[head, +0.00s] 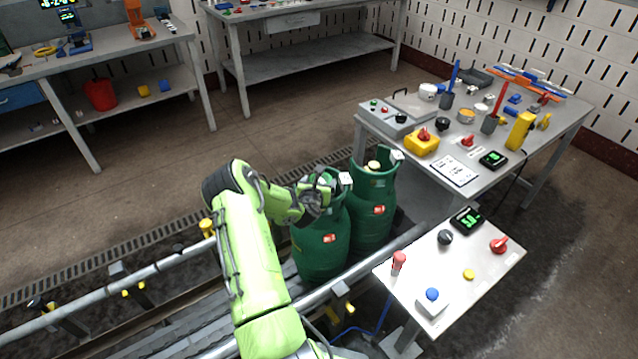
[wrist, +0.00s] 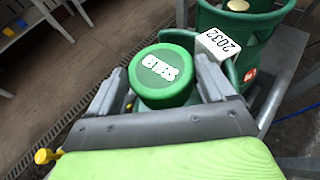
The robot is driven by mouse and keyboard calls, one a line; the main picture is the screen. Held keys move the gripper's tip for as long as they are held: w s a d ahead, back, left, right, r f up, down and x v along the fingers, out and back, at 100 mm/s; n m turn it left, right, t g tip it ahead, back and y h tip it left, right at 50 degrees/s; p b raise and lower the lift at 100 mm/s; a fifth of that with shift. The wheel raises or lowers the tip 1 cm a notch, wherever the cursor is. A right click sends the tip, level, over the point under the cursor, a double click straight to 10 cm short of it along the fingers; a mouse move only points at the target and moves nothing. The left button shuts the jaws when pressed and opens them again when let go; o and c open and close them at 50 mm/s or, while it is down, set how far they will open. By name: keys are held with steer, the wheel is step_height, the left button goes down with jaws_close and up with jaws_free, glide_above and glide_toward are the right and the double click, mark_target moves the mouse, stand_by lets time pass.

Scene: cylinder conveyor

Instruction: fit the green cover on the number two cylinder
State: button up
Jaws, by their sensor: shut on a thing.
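A round green cover (wrist: 165,72) with white lettering sits between the two fingers of my gripper (wrist: 162,78), which is shut on it. In the head view my gripper (head: 318,190) is at the top of the nearer green cylinder (head: 318,255), inside its collar. Whether the cover rests on the valve or hangs just above it cannot be told. A white tag reading 2032 (wrist: 220,44) is on that collar. The second green cylinder (head: 371,215) stands upright just behind and right; its pale yellow valve top (wrist: 238,5) is uncovered. No number two is readable on either cylinder.
Both cylinders stand on the roller conveyor (head: 185,335) beside its metal rail (head: 170,262). A control stand (head: 440,275) with buttons and a display is close on the right. A cluttered workbench (head: 470,150) stands behind it. The floor at upper left is open.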

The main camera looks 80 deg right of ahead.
steer(key=shift+f+b, duration=0.5)
steer(key=shift+f, duration=0.3)
steer(key=o, duration=0.9)
steer(key=shift+c, duration=0.2)
steer(key=shift+a, duration=0.1)
steer(key=w+v, duration=0.1)
steer(key=v, duration=1.4)
steer(key=shift+s+a+r+b, duration=0.2)
steer(key=shift+s+r+b, duration=0.05)
steer(key=shift+s+b, duration=0.2)
